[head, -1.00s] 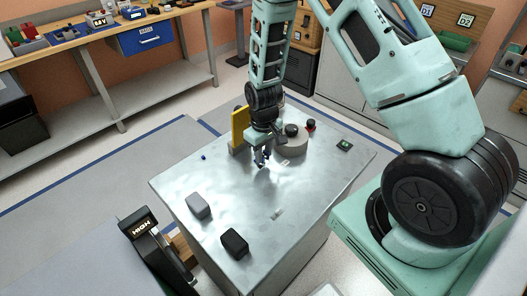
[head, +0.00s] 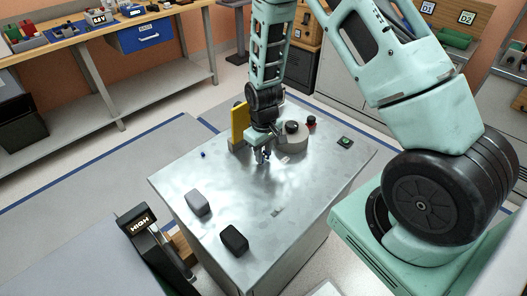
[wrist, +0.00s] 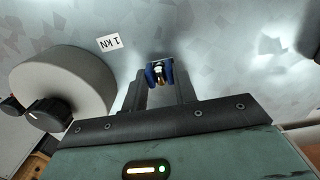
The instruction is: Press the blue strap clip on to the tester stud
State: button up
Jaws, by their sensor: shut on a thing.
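The blue strap clip (wrist: 159,73) sits between the two dark fingertips of my gripper (wrist: 160,84) in the wrist view. A small brass-coloured part shows in the middle of the clip; I cannot tell whether it is the tester stud or part of the clip. In the head view my gripper (head: 264,158) points down at the metal tabletop (head: 215,231), close to its surface, left of the grey round dial. The gripper is shut on the clip. The tester stud is not clearly visible.
A grey drum with a black knob (head: 291,138), a red button (head: 311,122) and a green indicator (head: 345,141) stand right of the gripper. A yellow plate (head: 238,126) stands behind left. Grey (head: 198,204) and black (head: 234,241) blocks lie in front. A "1 kN" label (wrist: 109,42) lies nearby.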

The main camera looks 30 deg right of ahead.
jog(key=shift+f, duration=0.1)
jog(key=shift+f, duration=0.25)
jog(key=o, duration=1.1)
jog(key=shift+o, duration=0.2)
jog(key=shift+r, duration=0.1)
notch_tip(320, 180, up, 21)
jog(key=p, duration=0.2)
